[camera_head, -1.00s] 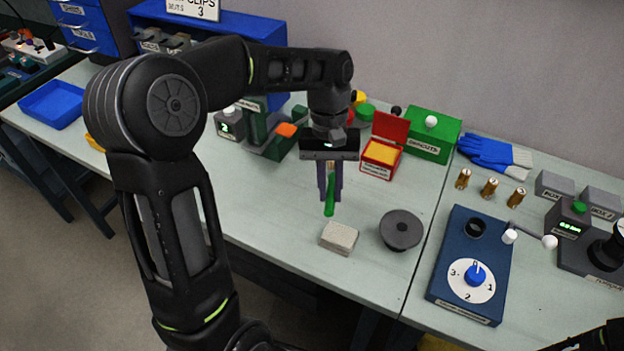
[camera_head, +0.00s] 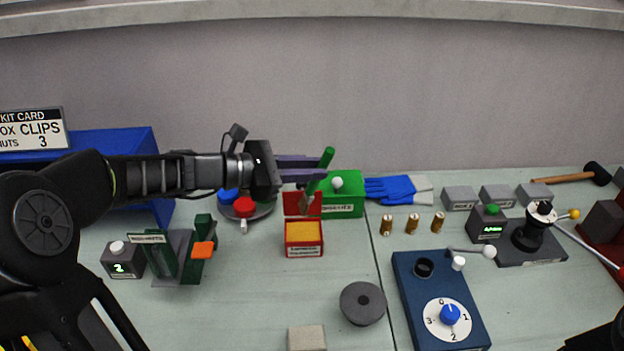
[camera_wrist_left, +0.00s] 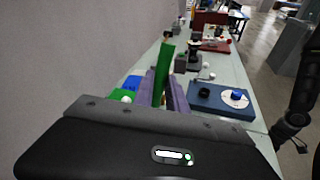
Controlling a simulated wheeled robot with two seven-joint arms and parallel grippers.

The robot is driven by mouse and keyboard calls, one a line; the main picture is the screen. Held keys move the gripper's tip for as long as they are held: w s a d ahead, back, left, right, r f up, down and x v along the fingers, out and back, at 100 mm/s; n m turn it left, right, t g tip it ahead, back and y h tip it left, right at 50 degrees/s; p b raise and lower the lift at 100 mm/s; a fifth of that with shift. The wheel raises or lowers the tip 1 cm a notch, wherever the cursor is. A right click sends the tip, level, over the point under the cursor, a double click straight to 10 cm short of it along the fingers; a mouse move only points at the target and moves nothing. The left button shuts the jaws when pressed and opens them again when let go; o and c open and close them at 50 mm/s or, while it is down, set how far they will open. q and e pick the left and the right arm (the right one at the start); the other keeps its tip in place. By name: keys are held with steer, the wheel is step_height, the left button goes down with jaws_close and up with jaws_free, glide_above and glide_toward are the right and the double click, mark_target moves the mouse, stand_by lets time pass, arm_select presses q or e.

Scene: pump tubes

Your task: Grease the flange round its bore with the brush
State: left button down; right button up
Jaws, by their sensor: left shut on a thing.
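The flange (camera_head: 363,303) is a dark grey disc with a small bore in its middle, lying on the table in the head view. My left gripper (camera_head: 318,168) is shut on the green-handled brush (camera_head: 327,158). It holds the brush tilted, green end up and brownish lower end down, in the air left of and above the flange in the picture. In the head view the lower end overlaps the raised lid of the red tin of yellow grease (camera_head: 304,231); I cannot tell whether they touch. The brush also shows in the left wrist view (camera_wrist_left: 163,72).
A pale block (camera_head: 307,338) lies left of the flange. A green box (camera_head: 341,206) stands behind the tin. A blue dial panel (camera_head: 424,294) is right of the flange, with brass pieces (camera_head: 412,224) behind it. The table between tin and flange is clear.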

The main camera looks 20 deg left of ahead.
steer(key=shift+f, duration=0.1)
step_height(320, 180, down, 5)
steer(key=b, duration=0.5)
steer(key=shift+w, duration=0.15)
steer(key=shift+f+b, duration=0.3)
steer(key=shift+b, duration=0.25)
stand_by(1.1)
steer(key=shift+r, duration=0.1)
stand_by(1.2)
step_height(320, 180, up, 6)
steer(key=p, duration=0.6)
stand_by(0.3)
